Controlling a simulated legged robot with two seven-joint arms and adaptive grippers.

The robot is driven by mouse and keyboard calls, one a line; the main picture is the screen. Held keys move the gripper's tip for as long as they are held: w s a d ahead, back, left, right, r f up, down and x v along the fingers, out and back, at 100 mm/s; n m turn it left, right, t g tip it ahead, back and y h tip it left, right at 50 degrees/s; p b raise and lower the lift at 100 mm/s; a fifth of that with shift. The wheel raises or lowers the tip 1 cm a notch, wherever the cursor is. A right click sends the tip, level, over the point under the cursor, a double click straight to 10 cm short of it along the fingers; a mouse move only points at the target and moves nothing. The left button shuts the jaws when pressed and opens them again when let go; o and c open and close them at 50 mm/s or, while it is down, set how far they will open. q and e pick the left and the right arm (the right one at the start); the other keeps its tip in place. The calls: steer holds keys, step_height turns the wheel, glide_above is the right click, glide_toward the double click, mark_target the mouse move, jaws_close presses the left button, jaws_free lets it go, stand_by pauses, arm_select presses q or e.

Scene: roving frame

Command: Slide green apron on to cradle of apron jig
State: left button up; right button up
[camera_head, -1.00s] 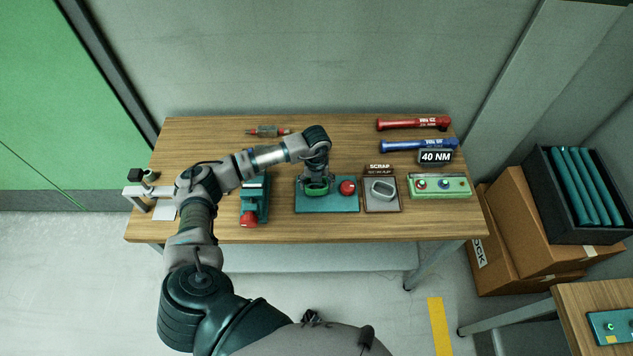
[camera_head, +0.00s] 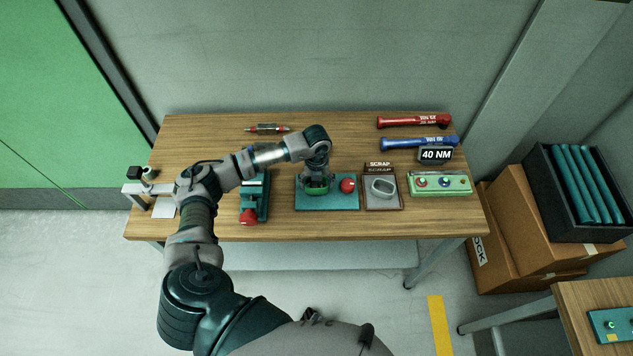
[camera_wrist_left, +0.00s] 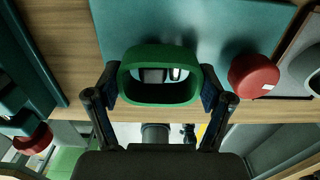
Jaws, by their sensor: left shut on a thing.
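The green apron (camera_head: 317,191) is an oval ring-shaped part. My left gripper (camera_head: 317,180) is shut on it over the teal apron jig plate (camera_head: 340,204). In the left wrist view the ring (camera_wrist_left: 160,98) sits between the two fingers of my left gripper (camera_wrist_left: 158,86), one on each side. Pale metallic shapes show through its opening. The teal plate (camera_wrist_left: 220,20) lies behind it, with a red knob (camera_wrist_left: 253,75) to the right. The cradle is mostly hidden by the apron and hand, so I cannot tell whether they touch. My right gripper is not in view.
A scrap tray (camera_head: 383,203) with a grey ring stands right of the jig, then a green button box (camera_head: 440,185). A teal vise-like fixture (camera_head: 262,203) stands left. Red (camera_head: 414,121) and blue (camera_head: 420,143) tools lie at the back right.

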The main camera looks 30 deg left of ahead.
arm_select(q)
steer(key=shift+f, duration=0.1)
steer(key=shift+f+b, duration=0.55)
steer(key=shift+f, duration=0.2)
steer(key=shift+f, duration=0.1)
steer(key=o, duration=1)
steer(key=shift+o, duration=0.2)
step_height(320, 180, up, 12)
